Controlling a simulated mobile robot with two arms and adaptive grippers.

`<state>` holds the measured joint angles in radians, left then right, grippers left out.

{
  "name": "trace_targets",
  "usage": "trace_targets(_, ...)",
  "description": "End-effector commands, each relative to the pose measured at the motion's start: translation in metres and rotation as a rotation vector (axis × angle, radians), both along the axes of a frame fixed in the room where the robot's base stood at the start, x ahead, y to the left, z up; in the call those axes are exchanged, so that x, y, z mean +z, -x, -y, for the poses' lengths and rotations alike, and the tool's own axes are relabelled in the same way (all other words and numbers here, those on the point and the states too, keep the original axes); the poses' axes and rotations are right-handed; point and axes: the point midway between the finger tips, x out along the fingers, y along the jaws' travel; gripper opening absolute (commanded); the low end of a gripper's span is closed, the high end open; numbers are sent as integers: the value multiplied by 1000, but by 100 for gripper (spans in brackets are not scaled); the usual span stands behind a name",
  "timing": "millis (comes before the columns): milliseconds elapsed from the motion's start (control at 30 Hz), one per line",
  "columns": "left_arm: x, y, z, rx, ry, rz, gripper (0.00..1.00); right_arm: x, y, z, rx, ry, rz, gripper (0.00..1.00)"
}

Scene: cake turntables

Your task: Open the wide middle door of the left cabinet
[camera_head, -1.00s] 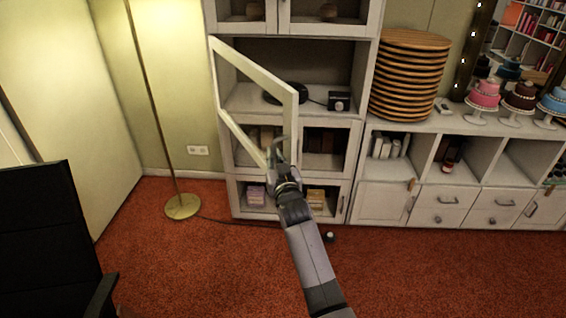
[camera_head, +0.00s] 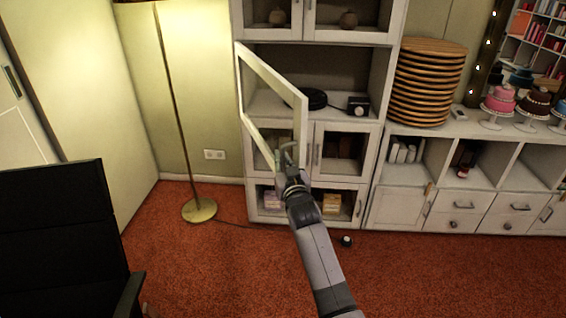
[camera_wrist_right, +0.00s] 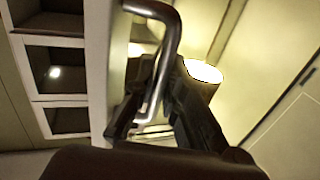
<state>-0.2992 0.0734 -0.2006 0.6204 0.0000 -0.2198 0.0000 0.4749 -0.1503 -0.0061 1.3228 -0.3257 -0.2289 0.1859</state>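The wide middle door (camera_head: 272,73) of the left cabinet (camera_head: 384,95) stands partly open, swung out on its left side. It is a pale frame, and the shelf behind it shows. My right gripper (camera_head: 287,155) is at the lower free edge of the door. In the right wrist view the metal bar handle (camera_wrist_right: 166,32) runs down between the two fingers of my right gripper (camera_wrist_right: 160,85), which are closed around it. The pale door edge (camera_wrist_right: 98,70) stands just left of the handle. My left gripper is not in view.
A floor lamp (camera_head: 199,209) stands left of the cabinet, and a black chair (camera_head: 55,230) is at the lower left. Stacked wooden boards (camera_head: 430,80) stand on the low cabinet at right.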

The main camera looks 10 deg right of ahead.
Motion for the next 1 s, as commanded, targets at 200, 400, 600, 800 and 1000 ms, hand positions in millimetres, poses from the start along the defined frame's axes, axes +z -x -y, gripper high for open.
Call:
trace_targets(200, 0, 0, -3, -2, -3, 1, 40, -1, 0, 0, 0, -1, -2, 19)
trace_targets(400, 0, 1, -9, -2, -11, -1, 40, -2, 2, 0, 0, 0, -4, 19)
trace_targets(600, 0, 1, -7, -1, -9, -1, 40, -4, 19, 0, 0, 1, -5, 19)
trace_targets(800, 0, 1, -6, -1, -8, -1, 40, -3, 56, 0, 0, -1, -4, 19)
trace_targets(1000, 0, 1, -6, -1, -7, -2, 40, -3, 93, 0, 0, 0, -4, 19)
